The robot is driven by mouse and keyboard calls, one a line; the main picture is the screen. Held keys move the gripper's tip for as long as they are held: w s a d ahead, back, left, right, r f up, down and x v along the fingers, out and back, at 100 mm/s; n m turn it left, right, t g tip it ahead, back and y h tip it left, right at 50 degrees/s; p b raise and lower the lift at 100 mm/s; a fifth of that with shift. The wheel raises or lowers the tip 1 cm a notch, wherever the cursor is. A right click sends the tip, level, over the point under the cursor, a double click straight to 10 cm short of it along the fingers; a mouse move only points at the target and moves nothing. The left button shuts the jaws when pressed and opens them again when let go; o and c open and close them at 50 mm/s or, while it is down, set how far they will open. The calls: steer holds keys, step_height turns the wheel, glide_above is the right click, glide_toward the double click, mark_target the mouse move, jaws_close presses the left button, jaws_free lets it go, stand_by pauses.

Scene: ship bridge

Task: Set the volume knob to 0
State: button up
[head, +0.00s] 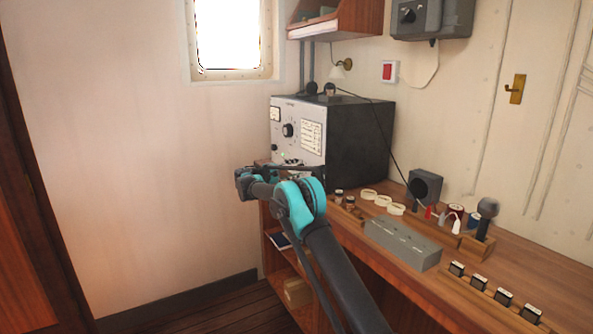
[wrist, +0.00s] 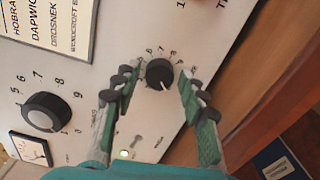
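A radio set with a light front panel (head: 285,112) and a dark case stands on the desk. In the wrist view, a small black knob (wrist: 159,73) with numbers around it sits between the fingers of my gripper (wrist: 156,78). Its white mark points down and slightly right. My gripper is open, with one finger on each side of this knob; I cannot tell whether either touches it. A larger black knob (wrist: 46,112), with its own numbers, is to the left. I cannot read which knob is the volume. In the head view my gripper covers the lower panel.
A lit green lamp (wrist: 124,154) and a dial gauge (wrist: 31,149) are on the panel. The wooden desk (head: 470,265) carries a grey box (head: 402,243), white rings and a microphone (head: 487,210) to the right. The floor left of the desk is clear.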

steer(key=shift+o, duration=0.2)
steer(key=v, duration=1.2)
